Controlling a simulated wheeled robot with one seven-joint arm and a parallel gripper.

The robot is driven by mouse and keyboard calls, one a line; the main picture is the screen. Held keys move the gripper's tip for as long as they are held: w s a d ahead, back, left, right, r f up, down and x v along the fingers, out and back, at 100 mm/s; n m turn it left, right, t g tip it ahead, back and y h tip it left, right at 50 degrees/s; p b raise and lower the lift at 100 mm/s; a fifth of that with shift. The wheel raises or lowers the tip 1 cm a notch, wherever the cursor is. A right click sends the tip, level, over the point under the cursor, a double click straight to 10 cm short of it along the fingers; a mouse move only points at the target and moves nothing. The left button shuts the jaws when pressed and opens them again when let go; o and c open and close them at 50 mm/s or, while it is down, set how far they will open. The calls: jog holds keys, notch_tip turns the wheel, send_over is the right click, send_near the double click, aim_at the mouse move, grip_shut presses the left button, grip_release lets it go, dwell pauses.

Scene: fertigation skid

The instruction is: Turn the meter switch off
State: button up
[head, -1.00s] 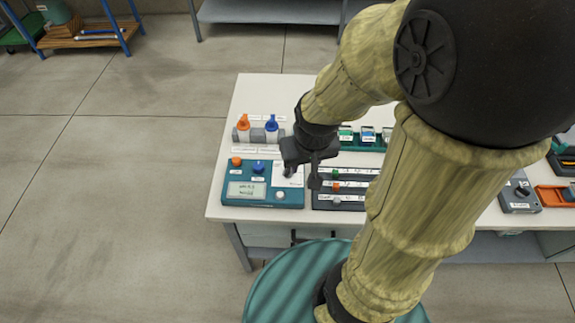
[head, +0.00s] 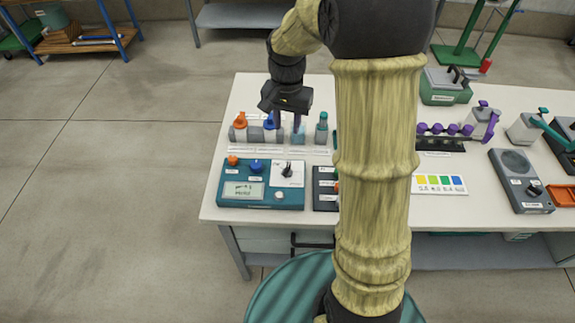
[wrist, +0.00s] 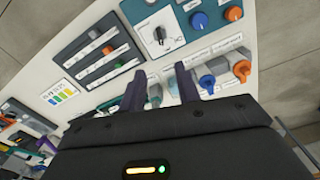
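The teal meter (head: 230,203) sits at the front left of the bench, with a small grey display, an orange knob and a blue knob. Its black switch (head: 287,170) stands on a white plate at the meter's upper right. The switch also shows in the wrist view (wrist: 160,35); its setting is too small to read. My gripper (head: 288,122) hangs behind the meter, near the row of bottles, apart from the switch. In the wrist view my gripper (wrist: 160,78) has its two dark fingers spread, with nothing held between them.
A dark panel (head: 325,190) with slots sits right of the meter, partly hidden by my arm. A colour chart (head: 440,184) lies farther right.

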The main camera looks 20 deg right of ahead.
aim_at(287, 168)
jog(key=shift+f, duration=0.1)
notch_tip(287, 168, down, 17)
jog(key=shift+f, duration=0.1)
dwell(0.5)
grip_shut()
